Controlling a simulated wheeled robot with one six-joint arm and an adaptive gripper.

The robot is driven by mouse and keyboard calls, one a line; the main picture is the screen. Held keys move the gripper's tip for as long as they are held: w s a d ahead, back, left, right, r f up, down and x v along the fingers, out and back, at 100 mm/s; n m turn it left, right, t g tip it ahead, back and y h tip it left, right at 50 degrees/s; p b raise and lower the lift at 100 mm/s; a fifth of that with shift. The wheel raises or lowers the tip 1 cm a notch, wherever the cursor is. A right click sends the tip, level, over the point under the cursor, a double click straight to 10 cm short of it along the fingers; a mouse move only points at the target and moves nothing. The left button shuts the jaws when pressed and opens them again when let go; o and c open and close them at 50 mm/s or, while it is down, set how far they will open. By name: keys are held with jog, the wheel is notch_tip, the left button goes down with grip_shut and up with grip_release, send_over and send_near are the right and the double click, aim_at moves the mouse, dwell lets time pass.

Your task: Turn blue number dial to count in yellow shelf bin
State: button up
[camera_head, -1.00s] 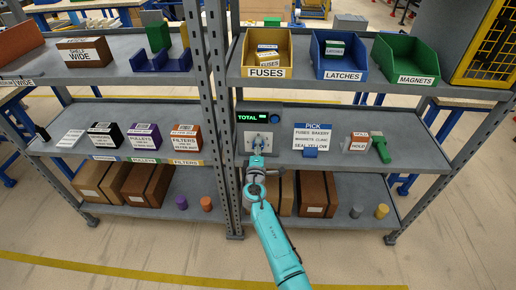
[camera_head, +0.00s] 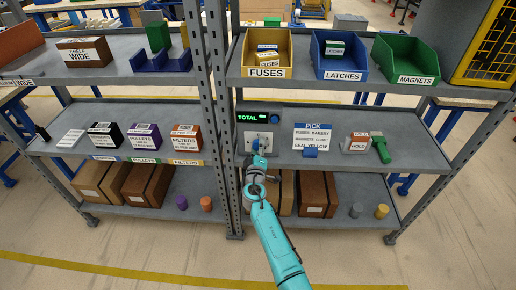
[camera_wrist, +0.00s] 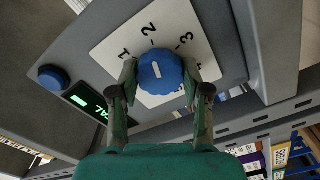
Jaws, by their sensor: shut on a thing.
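The blue dial (camera_wrist: 158,75) sits on a white plate (camera_wrist: 113,38) with printed numbers; 1, 2 and 3 are readable and a finger partly covers another. Its white mark points roughly toward the 2. My gripper (camera_wrist: 160,88) is shut on the dial, one finger on each side; it also shows in the head view (camera_head: 258,153). The dial box (camera_head: 245,112) stands on the middle right shelf, with a lit green TOTAL display (camera_head: 250,117) whose value I cannot read. The yellow bin (camera_head: 287,50), labelled FUSES, holds small labelled boxes, partly overlapping, on the shelf above.
A blue button (camera_head: 275,118) is beside the display. A PICK sign (camera_head: 313,137) stands right of the dial box. Blue (camera_head: 317,50) and green (camera_head: 390,52) bins stand beside the yellow one. A metal shelf post (camera_head: 229,150) rises just left of my arm.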

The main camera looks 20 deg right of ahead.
jog(key=shift+f, duration=0.1)
jog(key=o, duration=1.1)
jog(key=shift+o, duration=0.2)
jog(key=v, duration=1.2)
